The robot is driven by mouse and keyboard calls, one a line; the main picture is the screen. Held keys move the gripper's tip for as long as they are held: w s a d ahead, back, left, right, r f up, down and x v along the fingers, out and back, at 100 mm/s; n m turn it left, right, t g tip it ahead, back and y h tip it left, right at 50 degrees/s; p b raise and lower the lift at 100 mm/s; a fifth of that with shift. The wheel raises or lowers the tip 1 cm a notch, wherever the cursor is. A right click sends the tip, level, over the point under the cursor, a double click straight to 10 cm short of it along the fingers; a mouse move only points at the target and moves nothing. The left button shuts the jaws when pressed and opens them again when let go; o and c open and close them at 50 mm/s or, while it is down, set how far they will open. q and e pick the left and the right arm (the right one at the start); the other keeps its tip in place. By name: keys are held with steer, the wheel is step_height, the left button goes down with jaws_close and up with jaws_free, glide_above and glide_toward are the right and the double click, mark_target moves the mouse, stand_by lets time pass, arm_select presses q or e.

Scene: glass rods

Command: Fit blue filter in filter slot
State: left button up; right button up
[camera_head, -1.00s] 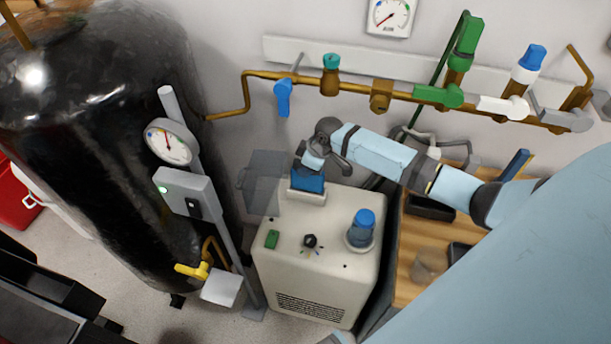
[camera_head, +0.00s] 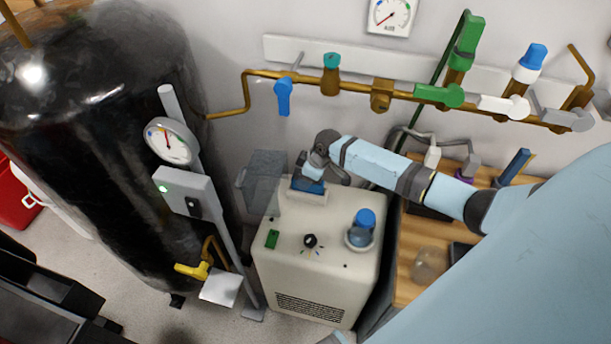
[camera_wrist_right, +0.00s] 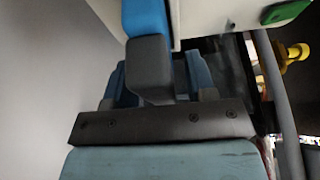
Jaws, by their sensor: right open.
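My left gripper is not in view.
A blue-topped bowl (camera_head: 362,230), a black knob (camera_head: 310,240) and a green switch (camera_head: 272,239) are on the machine top. The gauge post (camera_head: 215,215) stands left. Brass piping (camera_head: 380,95) runs along the wall behind.

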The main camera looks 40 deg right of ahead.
steer(key=v, duration=0.7)
steer(key=shift+s+r, duration=0.1)
steer(key=shift+r, duration=0.2)
